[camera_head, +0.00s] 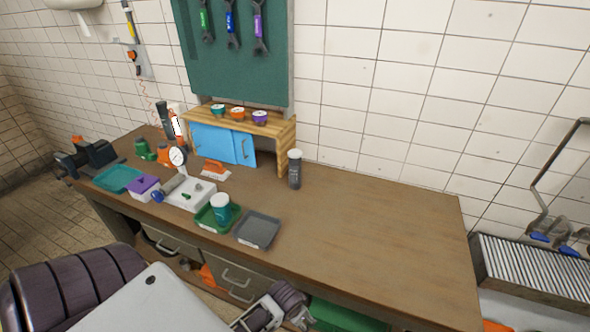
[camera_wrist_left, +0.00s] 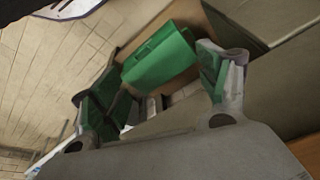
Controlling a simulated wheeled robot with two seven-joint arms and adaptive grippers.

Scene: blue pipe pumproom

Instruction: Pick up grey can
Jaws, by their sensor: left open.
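The grey can (camera_head: 294,172) is dark grey with a white top. It stands upright on the brown workbench (camera_head: 380,225), just right of the wooden shelf, in the head view. My left gripper (camera_head: 297,318) is at the bottom edge of the head view, low by the bench's front edge and well apart from the can. In the left wrist view my left gripper (camera_wrist_left: 150,85) is open, its green-padded fingers spread with nothing held. The can does not show in the wrist view. My right gripper is in neither view.
A grey tray (camera_head: 258,231) and a green tray (camera_head: 203,222) with a teal can (camera_head: 220,206) lie in front of the can. A wooden shelf (camera_head: 285,130) stands beside it. A green box (camera_wrist_left: 160,56) is below the bench. The bench's right side is clear.

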